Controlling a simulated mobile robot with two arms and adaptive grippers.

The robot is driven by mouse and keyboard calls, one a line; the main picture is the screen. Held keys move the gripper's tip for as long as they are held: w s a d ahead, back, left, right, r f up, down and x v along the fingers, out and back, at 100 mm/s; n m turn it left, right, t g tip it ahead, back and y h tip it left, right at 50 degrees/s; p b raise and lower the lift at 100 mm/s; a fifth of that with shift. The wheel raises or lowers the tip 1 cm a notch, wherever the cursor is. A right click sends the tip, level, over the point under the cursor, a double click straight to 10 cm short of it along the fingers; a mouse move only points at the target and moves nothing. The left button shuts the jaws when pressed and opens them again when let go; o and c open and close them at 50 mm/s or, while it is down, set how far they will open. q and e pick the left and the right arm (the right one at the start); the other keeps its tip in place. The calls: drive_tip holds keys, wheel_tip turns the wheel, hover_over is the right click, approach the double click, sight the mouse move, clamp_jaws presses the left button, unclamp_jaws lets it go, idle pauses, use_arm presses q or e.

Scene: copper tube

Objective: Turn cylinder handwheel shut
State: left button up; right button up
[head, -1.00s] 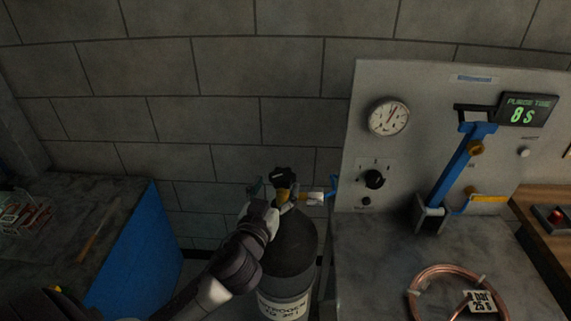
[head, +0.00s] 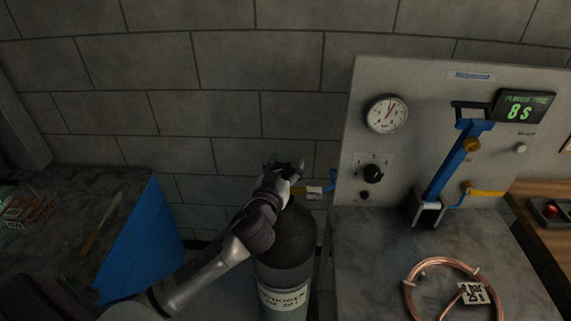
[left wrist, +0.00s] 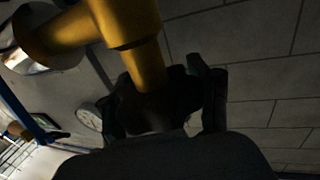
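The dark nitrogen cylinder (head: 288,240) stands upright left of the bench. My left gripper (head: 285,165) is at its top, with the fingers spread apart, and it hides most of the valve in the head view. In the left wrist view, the black handwheel (left wrist: 150,106) sits on the yellow valve body (left wrist: 125,20). The gripper's dark fingers (left wrist: 165,100) lie on either side of the handwheel. The right finger is close beside it; I cannot tell if the fingers press on it. My right gripper is not in view.
A copper coil (head: 412,290) lies on the bench. A blue-sided counter (head: 145,245) stands at left.

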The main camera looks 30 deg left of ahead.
use_arm(q)
drive_tip(key=shift+c, duration=1.3)
